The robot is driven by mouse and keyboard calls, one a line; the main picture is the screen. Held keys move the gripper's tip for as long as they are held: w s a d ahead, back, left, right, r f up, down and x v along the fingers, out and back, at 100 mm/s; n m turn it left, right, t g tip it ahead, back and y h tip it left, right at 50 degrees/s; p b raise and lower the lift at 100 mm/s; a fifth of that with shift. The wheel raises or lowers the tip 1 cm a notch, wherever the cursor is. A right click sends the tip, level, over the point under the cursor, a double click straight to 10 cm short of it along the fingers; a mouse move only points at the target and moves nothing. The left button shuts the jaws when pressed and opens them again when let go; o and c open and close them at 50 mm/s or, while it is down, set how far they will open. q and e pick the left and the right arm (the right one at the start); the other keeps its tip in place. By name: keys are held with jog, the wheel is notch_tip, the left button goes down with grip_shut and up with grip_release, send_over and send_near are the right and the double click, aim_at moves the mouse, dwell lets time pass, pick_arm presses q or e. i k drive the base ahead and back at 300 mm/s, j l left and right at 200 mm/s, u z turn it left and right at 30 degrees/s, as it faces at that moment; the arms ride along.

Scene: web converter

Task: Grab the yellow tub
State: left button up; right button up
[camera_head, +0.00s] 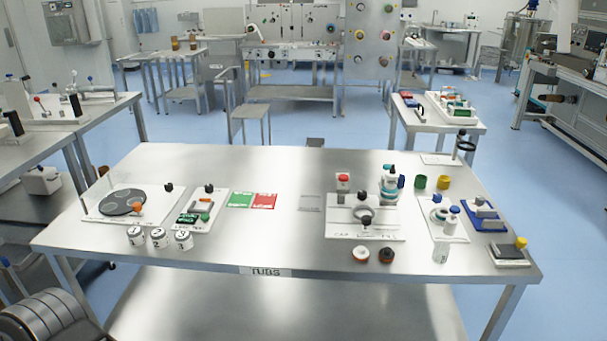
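The yellow tub (443,182) is a small yellow cylinder standing upright at the right rear of the steel table (270,170). A similar green tub (420,182) stands just left of it, with a small gap between them. A white and teal bottle-like item (390,184) with a dark blue part stands further left. The yellow tub's top and front show clearly. Neither of my grippers shows in the head view.
Three white numbered jars (158,238) stand front left. The table's rear middle is clear.

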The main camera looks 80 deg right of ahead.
aim_at(443, 183)
jog(key=k+j+z, duration=0.1)
jog(key=z, duration=0.15)
jog(key=k+z, duration=0.1)
jog(key=z, duration=3.15)
